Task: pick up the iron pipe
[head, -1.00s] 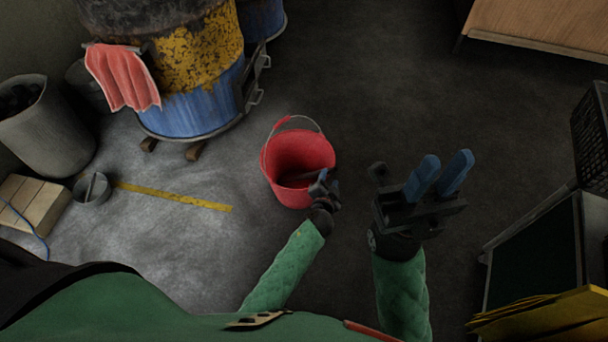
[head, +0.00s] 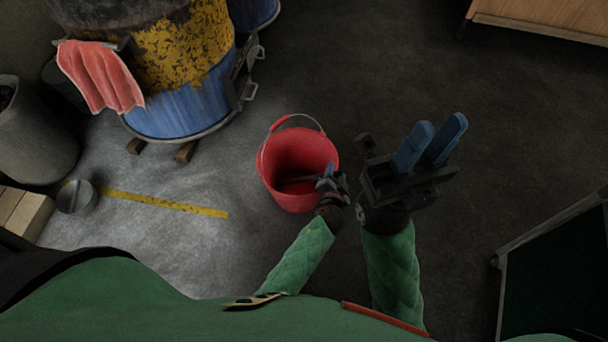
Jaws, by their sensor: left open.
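A red bucket (head: 283,148) with a raised wire handle stands on the floor in the middle of the head view. No iron pipe can be made out with certainty. A dark shape lies low inside the bucket beside my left gripper, and I cannot tell whether it is the pipe. My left gripper (head: 330,178) is open at the bucket's right rim, seen small and partly end-on. I cannot tell whether it touches the bucket. My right gripper (head: 434,137) is to the right of the bucket over bare floor, its two blue fingers apart with nothing between them.
A blue and yellow barrel (head: 185,100) on wooden blocks stands upper left with a red cloth (head: 98,75) hung on it. A grey bin (head: 35,135), a metal pot (head: 76,197) and wooden blocks (head: 25,212) are at left. Floor behind the bucket is clear.

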